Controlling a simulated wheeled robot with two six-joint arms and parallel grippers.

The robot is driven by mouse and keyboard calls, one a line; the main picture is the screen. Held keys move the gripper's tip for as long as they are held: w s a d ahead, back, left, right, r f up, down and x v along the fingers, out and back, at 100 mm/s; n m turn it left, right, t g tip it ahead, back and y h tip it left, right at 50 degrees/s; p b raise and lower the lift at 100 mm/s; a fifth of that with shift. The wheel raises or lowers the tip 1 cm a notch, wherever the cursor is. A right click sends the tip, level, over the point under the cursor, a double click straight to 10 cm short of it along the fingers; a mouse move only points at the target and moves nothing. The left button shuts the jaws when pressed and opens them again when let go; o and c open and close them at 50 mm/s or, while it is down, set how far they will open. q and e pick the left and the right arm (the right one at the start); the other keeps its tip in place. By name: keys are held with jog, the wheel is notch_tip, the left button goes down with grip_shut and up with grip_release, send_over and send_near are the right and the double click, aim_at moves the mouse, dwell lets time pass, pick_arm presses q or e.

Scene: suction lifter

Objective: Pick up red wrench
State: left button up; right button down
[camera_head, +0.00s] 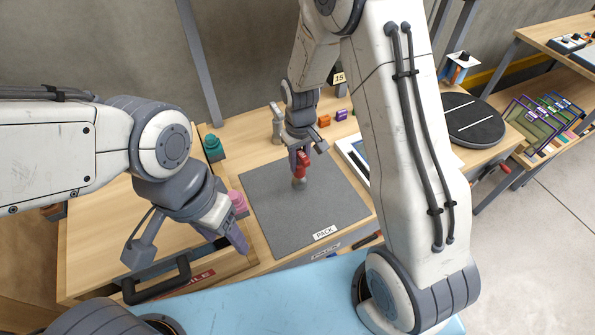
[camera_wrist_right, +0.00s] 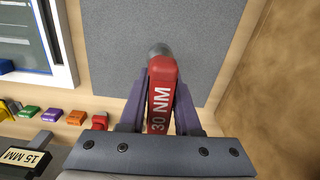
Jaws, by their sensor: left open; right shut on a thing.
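The red wrench (camera_head: 303,163), marked 30 NM, is upright or nearly so between the purple fingers of my right gripper (camera_head: 300,155), over the grey mat (camera_head: 270,205). In the right wrist view, the red wrench (camera_wrist_right: 162,88) sits between both fingers of the right gripper (camera_wrist_right: 160,98), with its grey end pointing at the mat. I cannot tell whether that end touches the mat. My left gripper (camera_head: 192,245) is open and empty, left of the mat near the table's front edge.
A teal-topped item (camera_head: 213,147) and pink item (camera_head: 238,202) stand left of the mat. Orange (camera_head: 324,120) and purple (camera_head: 341,115) blocks lie behind it. A PACK label (camera_head: 326,233) marks its front. A black round plate (camera_head: 470,118) is at right. Most of the mat is bare.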

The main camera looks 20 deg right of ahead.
jog(key=s+d+r+b, duration=0.2)
jog(key=s+d+r, duration=0.4)
jog(key=d, duration=0.3)
jog(key=shift+s+r, duration=0.2)
jog(key=shift+s, duration=0.3)
jog(key=c, duration=1.3)
grip_release()
jog(key=shift+c, duration=0.2)
grip_shut()
jog(key=shift+a, duration=0.1)
